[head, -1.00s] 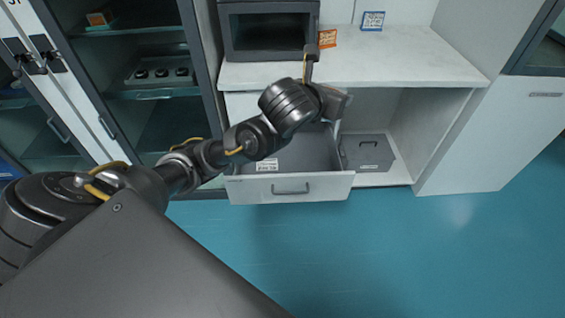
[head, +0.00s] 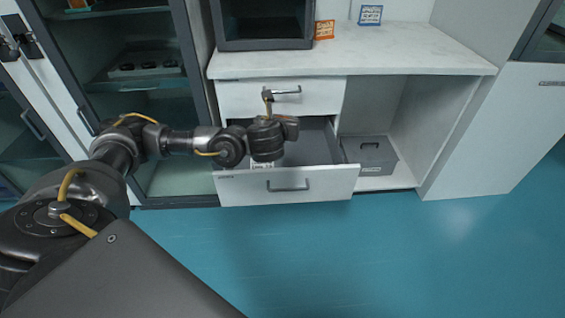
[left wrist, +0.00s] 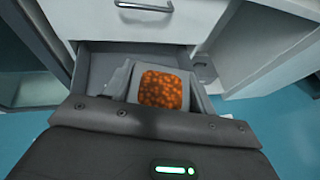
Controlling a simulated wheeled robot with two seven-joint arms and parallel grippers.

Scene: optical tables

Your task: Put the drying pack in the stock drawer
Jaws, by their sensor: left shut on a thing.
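The drying pack, an orange beaded square with a pale border (left wrist: 164,90), sits between the grey fingers of my left gripper (left wrist: 166,84) in the left wrist view. The gripper is shut on it. In the head view my left gripper (head: 268,142) is over the open lower drawer (head: 315,184), pointing down, and its own wrist hides the pack. The drawer's grey inside (head: 318,145) also shows in the left wrist view (left wrist: 100,68) behind the pack. A white label (head: 262,163) is at the drawer's front edge. My right gripper is not in view.
A shut upper drawer (head: 320,96) is just above the open one, under the white counter (head: 400,50). A grey lidded box (head: 370,155) stands in the open bay at right. A dark oven-like box (head: 265,22) and two small signs are on the counter. A glass cabinet (head: 165,130) is at left.

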